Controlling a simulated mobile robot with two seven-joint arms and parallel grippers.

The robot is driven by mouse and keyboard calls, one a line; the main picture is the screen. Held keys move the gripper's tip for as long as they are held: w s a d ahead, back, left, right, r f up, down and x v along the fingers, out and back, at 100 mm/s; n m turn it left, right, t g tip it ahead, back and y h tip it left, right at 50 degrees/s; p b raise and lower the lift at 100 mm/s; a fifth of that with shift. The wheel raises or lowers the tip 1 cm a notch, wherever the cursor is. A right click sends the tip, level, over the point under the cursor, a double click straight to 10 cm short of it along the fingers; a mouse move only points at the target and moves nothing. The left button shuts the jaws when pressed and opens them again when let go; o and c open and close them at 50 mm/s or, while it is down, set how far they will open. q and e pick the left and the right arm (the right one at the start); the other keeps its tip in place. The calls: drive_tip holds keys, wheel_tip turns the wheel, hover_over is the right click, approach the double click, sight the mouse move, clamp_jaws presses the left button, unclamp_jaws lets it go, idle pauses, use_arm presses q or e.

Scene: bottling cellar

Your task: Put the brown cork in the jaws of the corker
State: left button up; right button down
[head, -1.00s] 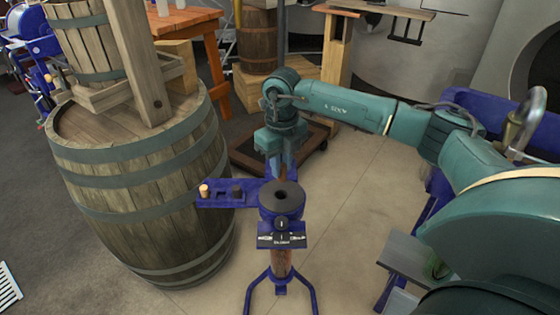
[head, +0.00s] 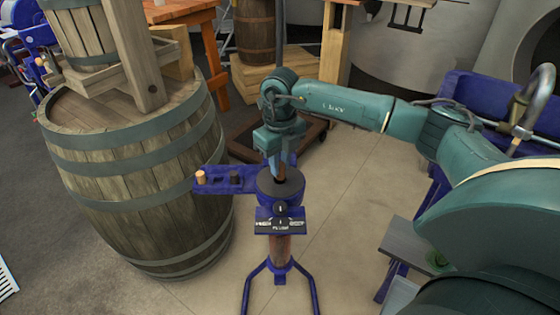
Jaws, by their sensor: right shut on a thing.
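The corker (head: 281,211) stands on blue legs in the middle of the head view, with a round black top (head: 292,189) that holds its jaws. My right gripper (head: 277,170) points down over the back of this top. It is shut on the brown cork (head: 281,174), of which only a small dark brown part shows at the fingertips. The cork is at or just above the jaw opening; the gripper hides the opening, so I cannot tell whether the cork is inside. My left gripper is not in view.
A blue cork tray (head: 218,186) beside the corker carries a light cork (head: 201,177) and a black cork (head: 235,177). A large wooden barrel (head: 140,190) stands close on the left. A wheeled dolly (head: 245,140) lies behind.

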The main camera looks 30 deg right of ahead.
drive_tip(key=shift+f+b, duration=0.75)
drive_tip(key=shift+f, duration=0.35)
idle(0.4)
drive_tip(key=c, duration=1.2)
unclamp_jaws()
drive_tip(key=shift+c, duration=0.2)
wheel_tip(320, 180, up, 13)
drive_tip(key=shift+r, duration=0.1)
